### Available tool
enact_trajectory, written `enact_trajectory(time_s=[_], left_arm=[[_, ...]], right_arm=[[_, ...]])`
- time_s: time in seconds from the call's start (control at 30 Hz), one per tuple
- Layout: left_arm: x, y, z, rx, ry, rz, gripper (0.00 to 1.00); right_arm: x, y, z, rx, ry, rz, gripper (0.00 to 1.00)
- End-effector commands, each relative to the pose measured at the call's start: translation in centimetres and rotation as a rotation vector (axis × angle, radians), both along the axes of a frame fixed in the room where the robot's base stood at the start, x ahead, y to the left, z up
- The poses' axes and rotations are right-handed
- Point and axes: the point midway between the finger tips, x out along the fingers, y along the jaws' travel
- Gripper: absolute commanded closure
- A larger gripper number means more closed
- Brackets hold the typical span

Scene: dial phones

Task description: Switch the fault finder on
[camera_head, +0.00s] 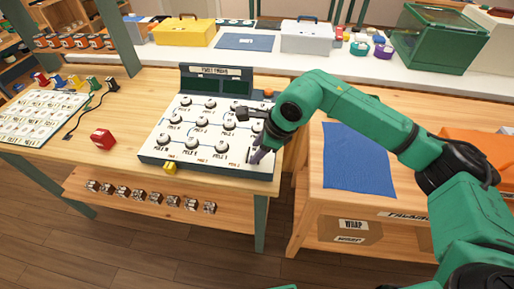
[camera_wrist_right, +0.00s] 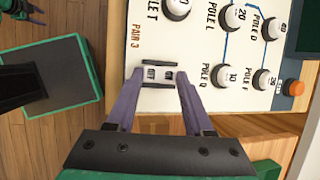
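The fault finder (camera_head: 150,148) is a white sloped panel with several round knobs and a dark upright display at its back, standing on the wooden bench. My right gripper (camera_head: 256,150) is over its right front part, with the arm hiding some of that side. In the right wrist view, a small switch (camera_wrist_right: 158,74) with two marked halves in a dark frame sits near the PAIR 3 print. The right gripper's purple fingers (camera_wrist_right: 157,100) are open, one to each side of the switch, with nothing held. I cannot tell which way the switch is set.
An orange button or lamp (camera_head: 268,92) is at the panel's back right. A red block (camera_head: 103,138), a yellow piece (camera_head: 170,168) and a white card board (camera_head: 38,120) are left and front. A blue mat (camera_head: 357,158) lies on the right bench, past a gap.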

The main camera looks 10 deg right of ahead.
Motion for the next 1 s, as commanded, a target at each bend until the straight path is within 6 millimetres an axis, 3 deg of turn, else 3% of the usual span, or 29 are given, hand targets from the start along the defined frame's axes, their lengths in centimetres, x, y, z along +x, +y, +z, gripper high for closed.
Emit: enact_trajectory(time_s=[0.4,0.7,0.73,0.77,0.8,1.0], left_arm=[[-0.16,0.0,0.13,0.001,0.003,0.0,0.5],[-0.17,0.02,0.11,0.001,0.003,0.0,0.5],[-0.17,0.02,0.11,0.001,0.003,0.0,0.5],[-0.17,0.02,0.11,0.001,0.003,0.0,0.5],[-0.17,0.02,0.11,0.001,0.003,0.0,0.5],[-0.16,0.02,0.12,0.001,0.003,0.0,0.5]], right_arm=[[0.75,-0.23,0.16,0.073,0.223,-0.004,1.0],[0.75,-0.24,0.2,0.077,0.235,0.0,1.0],[0.75,-0.24,0.2,0.078,0.234,0.0,0.36],[0.75,-0.24,0.2,0.078,0.234,0.0,0.25],[0.75,-0.25,0.19,0.077,0.235,0.0,0.18],[0.72,-0.24,0.14,0.077,0.235,0.0,0.18]])
